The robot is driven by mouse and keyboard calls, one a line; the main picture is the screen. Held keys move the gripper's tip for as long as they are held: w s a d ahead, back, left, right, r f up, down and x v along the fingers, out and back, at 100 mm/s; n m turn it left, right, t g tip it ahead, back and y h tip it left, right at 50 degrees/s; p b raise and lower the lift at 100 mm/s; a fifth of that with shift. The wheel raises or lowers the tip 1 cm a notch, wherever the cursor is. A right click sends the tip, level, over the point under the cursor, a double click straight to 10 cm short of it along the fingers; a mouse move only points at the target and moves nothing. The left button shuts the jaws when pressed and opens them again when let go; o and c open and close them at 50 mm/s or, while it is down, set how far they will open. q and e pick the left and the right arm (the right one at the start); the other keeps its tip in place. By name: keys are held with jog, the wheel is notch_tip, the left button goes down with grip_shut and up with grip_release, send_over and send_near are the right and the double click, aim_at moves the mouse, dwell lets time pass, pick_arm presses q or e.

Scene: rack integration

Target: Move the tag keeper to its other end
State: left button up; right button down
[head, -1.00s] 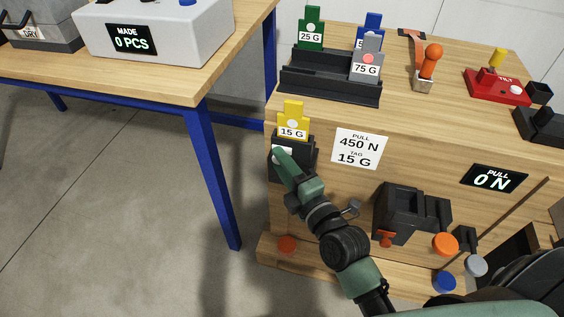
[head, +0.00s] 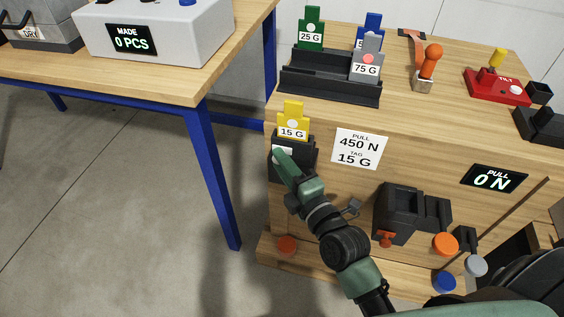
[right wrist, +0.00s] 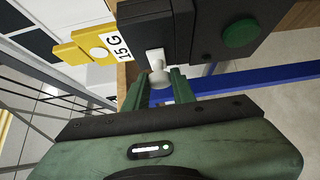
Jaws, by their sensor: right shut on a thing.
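The black tag holder (head: 307,160) is fixed on the front face of the wooden bench, with the yellow 15 G tag (head: 292,119) upright in it. In the right wrist view the tag (right wrist: 88,47) sticks out to the left of the holder (right wrist: 207,30). The keeper is a small white piece with a round knob (right wrist: 159,78) on the holder's face. My right gripper (right wrist: 160,88) is shut on the keeper's knob, one green finger on each side. In the head view my right gripper (head: 281,158) covers most of the keeper. My left gripper is not in view.
A black rack (head: 330,84) on the bench top holds green, blue and grey tags. A sign (head: 360,148) reads 450 N and 15 G; a display (head: 494,179) reads 0 N. A black fixture (head: 399,212) juts out right of my arm.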

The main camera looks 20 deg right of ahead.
jog(key=shift+f, duration=0.1)
dwell(0.5)
